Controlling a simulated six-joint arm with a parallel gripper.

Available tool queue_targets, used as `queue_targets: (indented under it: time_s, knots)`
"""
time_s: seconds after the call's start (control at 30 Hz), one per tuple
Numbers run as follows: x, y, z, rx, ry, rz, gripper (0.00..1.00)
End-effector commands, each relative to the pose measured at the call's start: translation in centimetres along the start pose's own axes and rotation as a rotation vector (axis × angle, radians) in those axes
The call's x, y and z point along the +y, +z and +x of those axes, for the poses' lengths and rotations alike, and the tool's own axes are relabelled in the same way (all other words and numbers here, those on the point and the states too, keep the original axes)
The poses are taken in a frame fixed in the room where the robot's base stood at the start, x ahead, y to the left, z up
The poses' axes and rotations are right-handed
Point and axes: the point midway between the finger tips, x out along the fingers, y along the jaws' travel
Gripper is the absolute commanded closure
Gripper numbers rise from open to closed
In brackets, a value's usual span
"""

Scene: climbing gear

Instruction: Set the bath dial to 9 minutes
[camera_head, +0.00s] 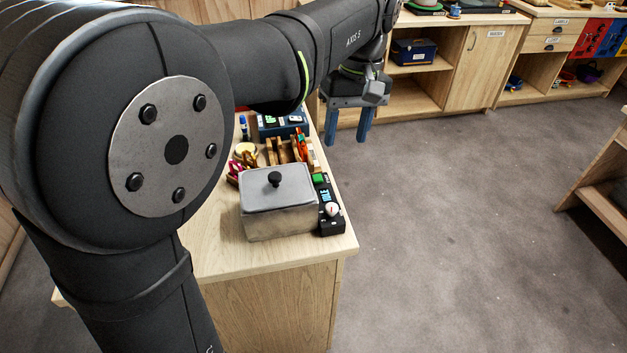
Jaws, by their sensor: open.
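The bath (278,222) is a grey metal box with a lid and a black knob, standing near the front right corner of the wooden bench. A black control unit (327,227) sits against its right side. On the unit are a white dial (332,210), a small lit display (326,195) that seems to read IDLE, and a green part (319,178). The dial's setting is too small to read. My gripper (348,133) is open with blue fingers pointing down. It appears empty, beyond and above the unit and to the right of the bench edge.
Wooden slotted racks (278,152) and coloured gear stand behind the bath, with a blue box (280,124) farther back. My arm crosses above the bench's far part and hides its left side. Open grey floor (450,220) lies right of the bench. Wooden cabinets (480,65) line the back.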

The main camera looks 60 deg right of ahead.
Motion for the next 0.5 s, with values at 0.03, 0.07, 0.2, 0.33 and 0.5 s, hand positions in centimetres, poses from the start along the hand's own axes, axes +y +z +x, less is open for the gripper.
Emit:
queue_targets:
  time_s: [0.03, 0.07, 0.2, 0.33, 0.5]
  knots:
    - [0.5, -0.2, 0.1, -0.009, -0.019, 0.096, 0.51]
    - [0.8, -0.3, 0.1, -0.016, -0.03, 0.16, 0.51]
    - [1.8, -0.7, 0.1, -0.054, -0.078, 0.457, 0.51]
    - [2.9, -1.1, 0.2, -0.102, -0.113, 0.728, 0.51]
    - [3.9, -1.4, 0.3, -0.163, -0.14, 1.011, 0.51]
